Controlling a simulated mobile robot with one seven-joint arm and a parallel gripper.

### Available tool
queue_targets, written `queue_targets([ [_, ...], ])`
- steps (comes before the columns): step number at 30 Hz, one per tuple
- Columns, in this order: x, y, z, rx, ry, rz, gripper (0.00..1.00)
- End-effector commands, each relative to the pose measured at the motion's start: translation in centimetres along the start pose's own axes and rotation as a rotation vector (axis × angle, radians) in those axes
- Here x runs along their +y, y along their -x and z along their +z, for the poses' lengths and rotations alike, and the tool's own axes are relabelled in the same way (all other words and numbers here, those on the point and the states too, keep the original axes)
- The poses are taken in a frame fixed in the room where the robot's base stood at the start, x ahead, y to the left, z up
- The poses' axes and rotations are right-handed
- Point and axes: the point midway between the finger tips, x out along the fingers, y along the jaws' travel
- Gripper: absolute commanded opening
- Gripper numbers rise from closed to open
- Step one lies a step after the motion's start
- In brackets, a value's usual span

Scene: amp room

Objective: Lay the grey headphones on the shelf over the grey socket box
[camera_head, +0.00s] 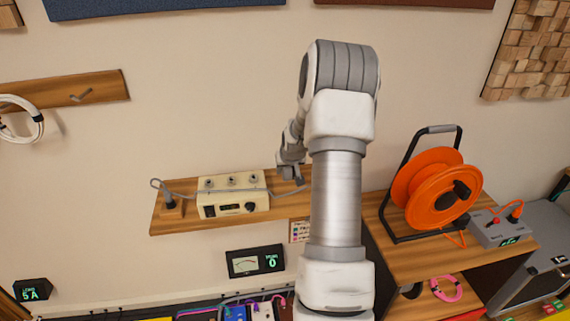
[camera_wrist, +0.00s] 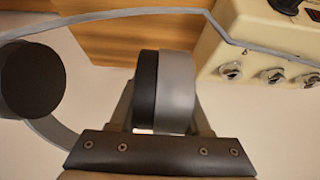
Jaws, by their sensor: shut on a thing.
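The grey headphones (camera_wrist: 178,90) show in the wrist view, with one grey-and-black ear cup between the fingers of my gripper (camera_wrist: 163,108). A dark round pad (camera_wrist: 32,80), apparently the other ear cup, is at the left with a grey band curving below it. In the head view my gripper (camera_head: 290,172) is near the right part of the wooden wall shelf (camera_head: 180,222), partly hidden by my arm. The headphones are not clear there. A grey socket box (camera_head: 497,233) with red and orange plugs sits on a wooden top at the right.
A cream control box (camera_head: 232,196) stands on the wall shelf, with a grey cable across it and a small post (camera_head: 171,202) to its left. A dark meter (camera_head: 255,261) is below. An orange cable reel (camera_head: 435,190) stands beside the socket box.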

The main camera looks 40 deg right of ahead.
Motion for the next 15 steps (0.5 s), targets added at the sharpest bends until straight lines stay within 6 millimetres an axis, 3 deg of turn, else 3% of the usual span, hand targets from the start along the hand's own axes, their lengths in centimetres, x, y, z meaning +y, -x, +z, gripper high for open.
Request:
queue_targets([
  [15,0.0,-2.4,1.6,-0.002,0.001,0.0,0.0],
])
